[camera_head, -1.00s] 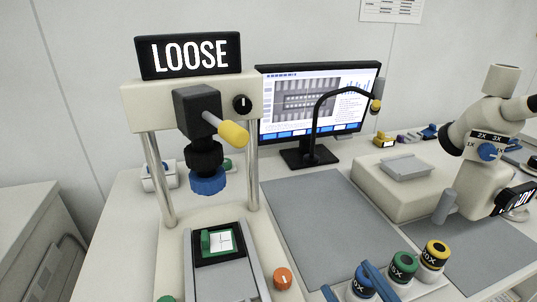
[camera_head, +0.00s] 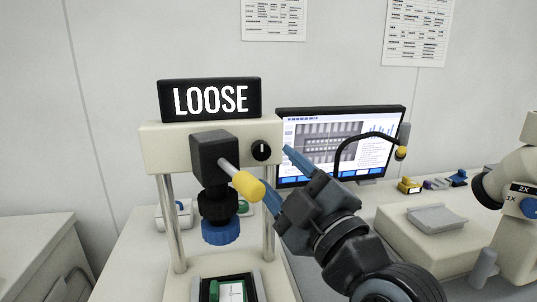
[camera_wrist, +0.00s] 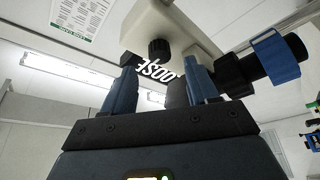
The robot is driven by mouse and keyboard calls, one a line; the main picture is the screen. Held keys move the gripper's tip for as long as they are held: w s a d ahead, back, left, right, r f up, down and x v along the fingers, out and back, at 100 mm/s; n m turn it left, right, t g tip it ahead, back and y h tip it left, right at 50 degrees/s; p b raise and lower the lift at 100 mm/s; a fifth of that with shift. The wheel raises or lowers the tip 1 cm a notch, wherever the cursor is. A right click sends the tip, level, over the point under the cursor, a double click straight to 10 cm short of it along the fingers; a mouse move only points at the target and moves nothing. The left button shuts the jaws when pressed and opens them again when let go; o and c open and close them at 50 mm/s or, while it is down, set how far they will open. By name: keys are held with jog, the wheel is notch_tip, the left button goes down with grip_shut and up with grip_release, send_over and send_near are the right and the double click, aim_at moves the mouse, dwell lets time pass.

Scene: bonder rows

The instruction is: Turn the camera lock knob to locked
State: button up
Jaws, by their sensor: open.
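The camera lock knob (camera_head: 261,150) is a small round black dial with an upright white mark on the cream head of the camera stand. A black sign (camera_head: 210,99) above it reads LOOSE. My gripper (camera_head: 276,168) is open and empty, its blue fingers pointing at the head from the lower right, near the knob. In the wrist view the ribbed black knob (camera_wrist: 159,50) shows ahead of and between the open fingers (camera_wrist: 163,75). The fingers appear apart from it; the exact distance is hard to tell.
A yellow-ended lever (camera_head: 247,185) sticks out of the black camera block (camera_head: 212,157), close to my lower finger. A monitor (camera_head: 340,140) stands behind my gripper. A microscope (camera_head: 520,200) is at the right. The blue-ringed lens (camera_head: 221,232) hangs below the block.

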aim_at(264, 154)
jog(key=p+x, duration=0.1)
jog(key=x, duration=0.3)
jog(key=shift+w+a+r, duration=0.15)
jog(key=shift+w+a, duration=0.05)
jog(key=shift+w, duration=0.15)
jog(key=c, duration=1)
